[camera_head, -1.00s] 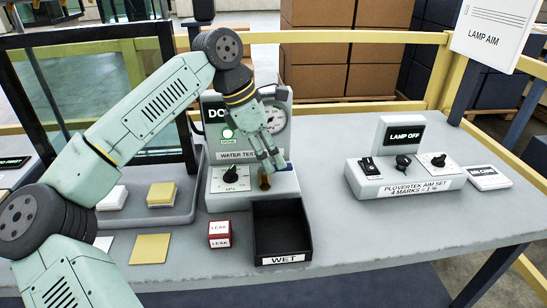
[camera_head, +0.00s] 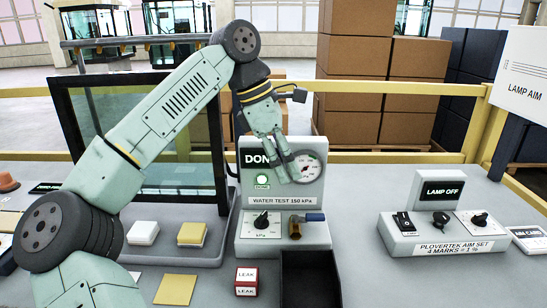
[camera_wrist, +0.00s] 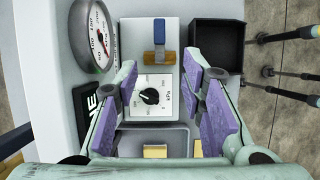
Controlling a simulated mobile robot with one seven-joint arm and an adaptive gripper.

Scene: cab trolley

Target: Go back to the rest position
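My gripper (camera_head: 292,172) hangs in front of the water test unit (camera_head: 285,231), over the lower part of its round gauge (camera_head: 308,166). In the wrist view my gripper (camera_wrist: 163,75) shows two spread fingers with purple pads and nothing between them. The unit's display reads "DON", its end covered, and a green lamp (camera_head: 262,180) is lit below it. A brass valve (camera_head: 295,231) with a blue handle (camera_head: 314,217) sits at the unit's front right, below and apart from my fingers. The black kPa knob (camera_head: 262,220) is left of it.
A black tray (camera_head: 310,254) and a red-white LEAK block (camera_head: 246,281) are in front of the unit. A glass pane frame (camera_head: 66,118) stands at left behind a grey tray with pads. The PLOVERTEK aim set (camera_head: 443,236) is at right. Bench between is clear.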

